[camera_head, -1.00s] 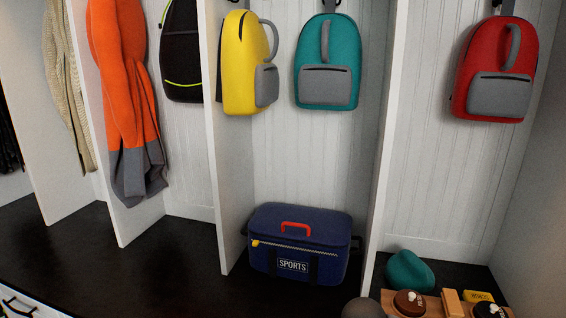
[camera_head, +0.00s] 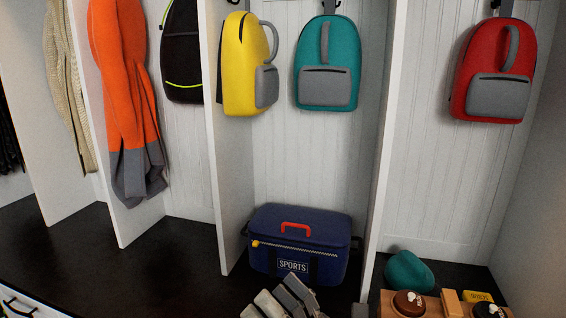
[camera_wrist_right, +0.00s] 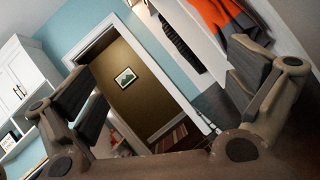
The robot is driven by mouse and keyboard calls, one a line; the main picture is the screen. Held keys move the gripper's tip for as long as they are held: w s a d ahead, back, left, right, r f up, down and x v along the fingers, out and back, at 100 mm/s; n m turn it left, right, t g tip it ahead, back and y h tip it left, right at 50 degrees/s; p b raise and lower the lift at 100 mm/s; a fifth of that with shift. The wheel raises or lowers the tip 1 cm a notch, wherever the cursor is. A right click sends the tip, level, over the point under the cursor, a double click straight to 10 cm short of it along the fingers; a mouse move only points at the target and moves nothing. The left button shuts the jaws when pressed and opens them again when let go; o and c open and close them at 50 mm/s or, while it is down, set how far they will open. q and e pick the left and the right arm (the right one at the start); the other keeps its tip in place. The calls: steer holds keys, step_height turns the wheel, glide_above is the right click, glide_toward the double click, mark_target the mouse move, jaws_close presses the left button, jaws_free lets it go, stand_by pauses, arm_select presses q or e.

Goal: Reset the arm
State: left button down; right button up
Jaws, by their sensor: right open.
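My right gripper (camera_head: 284,297) shows at the bottom middle of the head view, in front of the blue SPORTS bag (camera_head: 298,245) on the dark bench. In the right wrist view, its two dark-padded fingers (camera_wrist_right: 165,88) stand wide apart with nothing between them. The gripper tips overlap the bag's lower edge in the picture; I cannot tell how far apart they are in depth. My left gripper is in neither view.
The dark bench (camera_head: 165,262) is clear left of the bag. White dividers split the cubbies. Yellow (camera_head: 242,70), teal (camera_head: 326,60) and red (camera_head: 493,60) backpacks hang above. A wooden tray (camera_head: 432,304) with round containers sits bottom right. The wrist view shows a doorway (camera_wrist_right: 140,85).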

steer(key=w+d+f+m+t+h, duration=0.2)
steer(key=w+d+m+t+h, duration=0.2)
steer(key=d+m+t+h, duration=0.65)
steer(key=s+d+f+m+g+h, duration=0.1)
steer(key=d+f+m+g+h, duration=0.35)
steer(key=f+m, duration=0.4)
steer(key=s+d+f+m+g+h, duration=0.2)
steer(key=d+f+m+g+h, duration=0.35)
steer(key=m, duration=0.45)
steer(key=s+d+f+m+g+y, duration=0.2)
steer(key=s+f+m+g, duration=0.85)
steer(key=s+f, duration=0.9)
step_height(320, 180, down, 22)
steer(key=s+f+n+g, duration=0.1)
steer(key=s+n+g, duration=0.1)
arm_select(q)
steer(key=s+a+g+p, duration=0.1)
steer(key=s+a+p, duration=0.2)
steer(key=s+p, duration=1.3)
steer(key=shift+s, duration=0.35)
arm_select(e)
steer(key=s+d+g, duration=0.1)
steer(key=s+d, duration=0.1)
steer(key=s, duration=1.5)
steer(key=shift+s+d+f, duration=0.15)
steer(key=shift+d+f, duration=0.15)
